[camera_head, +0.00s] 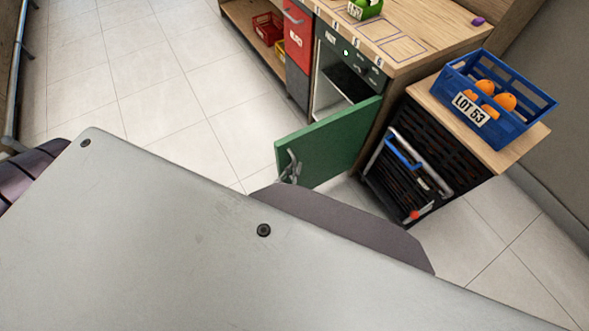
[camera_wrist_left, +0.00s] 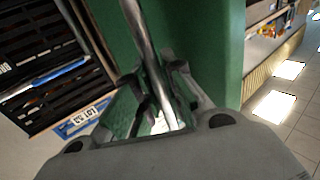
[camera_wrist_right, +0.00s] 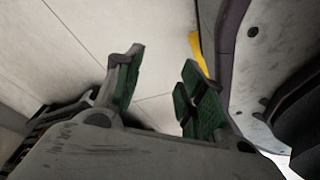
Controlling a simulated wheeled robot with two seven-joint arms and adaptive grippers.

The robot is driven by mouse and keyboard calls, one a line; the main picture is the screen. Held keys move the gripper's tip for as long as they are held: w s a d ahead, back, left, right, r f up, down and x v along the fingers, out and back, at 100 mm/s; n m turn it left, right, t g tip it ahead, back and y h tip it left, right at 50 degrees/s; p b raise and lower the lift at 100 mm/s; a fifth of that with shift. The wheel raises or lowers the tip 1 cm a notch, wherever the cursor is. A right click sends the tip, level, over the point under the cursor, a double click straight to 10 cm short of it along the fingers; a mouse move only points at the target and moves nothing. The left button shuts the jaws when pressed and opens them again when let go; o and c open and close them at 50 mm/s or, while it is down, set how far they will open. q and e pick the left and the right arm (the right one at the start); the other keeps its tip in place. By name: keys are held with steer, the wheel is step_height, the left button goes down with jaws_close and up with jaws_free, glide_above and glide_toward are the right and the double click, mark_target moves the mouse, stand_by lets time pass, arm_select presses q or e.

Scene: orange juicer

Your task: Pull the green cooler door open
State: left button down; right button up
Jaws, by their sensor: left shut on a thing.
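The green cooler door (camera_head: 335,142) stands swung out from the dark cooler (camera_head: 350,65), and a dark opening shows behind it. In the left wrist view the green door (camera_wrist_left: 205,40) fills the middle, with its metal bar handle (camera_wrist_left: 138,22) running down between my fingers. My left gripper (camera_wrist_left: 160,85) is shut on that handle; it also shows at the door's near edge in the head view (camera_head: 289,168). My right gripper (camera_wrist_right: 162,78) is open and empty, with green pads on its fingers, above the pale floor. It is not visible in the head view.
A black slatted cart (camera_head: 415,165) with a wooden top stands close right of the door. It carries a blue crate (camera_head: 515,130) of oranges labelled LOT 53. A wooden counter (camera_head: 425,25) runs above the cooler. Tiled floor (camera_head: 150,85) is free at left.

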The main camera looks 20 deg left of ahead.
arm_select(q)
steer(key=c, duration=1.5)
jaws_free()
steer(key=shift+a, duration=0.1)
arm_select(e)
steer(key=shift+s+f, duration=0.1)
steer(key=shift+s, duration=0.45)
arm_select(q)
steer(key=shift+s, duration=0.15)
arm_select(e)
steer(key=shift+w, duration=0.15)
arm_select(q)
steer(key=shift+s+a, duration=0.1)
steer(key=shift+s, duration=3.55)
arm_select(e)
steer(key=shift+w, duration=0.1)
